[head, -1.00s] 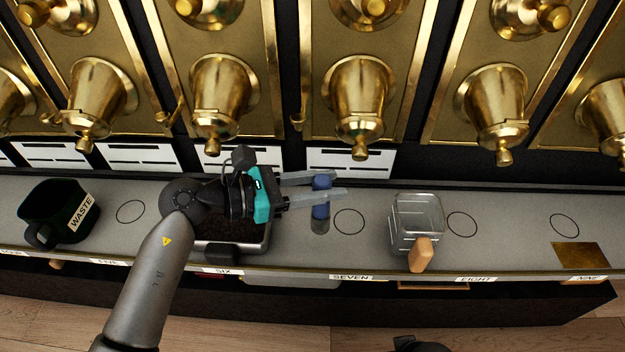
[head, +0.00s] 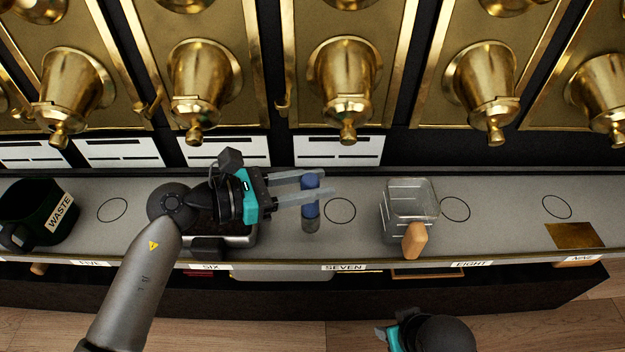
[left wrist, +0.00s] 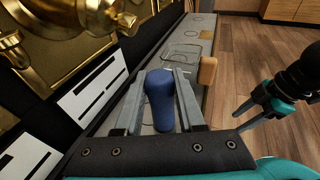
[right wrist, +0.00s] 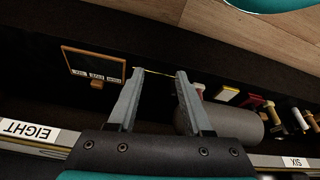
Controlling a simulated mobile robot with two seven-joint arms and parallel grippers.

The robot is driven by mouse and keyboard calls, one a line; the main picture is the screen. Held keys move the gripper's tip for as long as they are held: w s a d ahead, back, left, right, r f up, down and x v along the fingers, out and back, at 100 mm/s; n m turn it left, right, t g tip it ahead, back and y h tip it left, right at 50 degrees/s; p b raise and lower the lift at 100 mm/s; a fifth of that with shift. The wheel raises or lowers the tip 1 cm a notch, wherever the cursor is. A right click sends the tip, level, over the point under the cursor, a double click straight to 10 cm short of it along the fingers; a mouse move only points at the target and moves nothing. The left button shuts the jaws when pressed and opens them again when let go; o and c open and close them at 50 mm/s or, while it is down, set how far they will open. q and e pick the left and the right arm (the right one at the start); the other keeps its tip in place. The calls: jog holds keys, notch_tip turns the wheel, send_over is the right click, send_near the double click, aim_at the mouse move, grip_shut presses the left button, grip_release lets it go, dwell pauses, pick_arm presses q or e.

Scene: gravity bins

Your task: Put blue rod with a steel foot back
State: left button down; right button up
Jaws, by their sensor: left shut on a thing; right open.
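The blue rod (head: 310,190) is upright over the grey counter, just left of the ring mark above the SEVEN label. My left gripper (head: 325,182) comes from the left and is shut on the blue part. In the left wrist view, the rod (left wrist: 160,100) stands between the two fingers, its foot hidden. My right gripper (right wrist: 160,72) is open and empty in front of the dark counter front; its arm shows at the bottom of the head view.
A clear scoop box (head: 408,200) with a wooden handle stands right of the ring. A tray (head: 240,236) is partly under my left arm. The dark WASTE cup (head: 38,212) is at far left. Brass spouts (head: 345,85) hang above. Several small tools (right wrist: 265,103) sit below the counter.

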pick_arm(q)
jog(key=shift+f+b, duration=0.65)
jog(key=shift+f, duration=0.25)
jog(key=shift+f+b, duration=0.45)
jog(key=shift+f, duration=0.05)
pick_arm(e)
jog(key=shift+t, duration=0.4)
jog(key=shift+r, duration=2.7)
pick_arm(q)
jog(key=shift+f+b, duration=0.5)
jog(key=shift+f, duration=0.1)
pick_arm(e)
jog(key=shift+f, duration=0.5)
pick_arm(q)
jog(key=shift+c, duration=2.2)
grip_release()
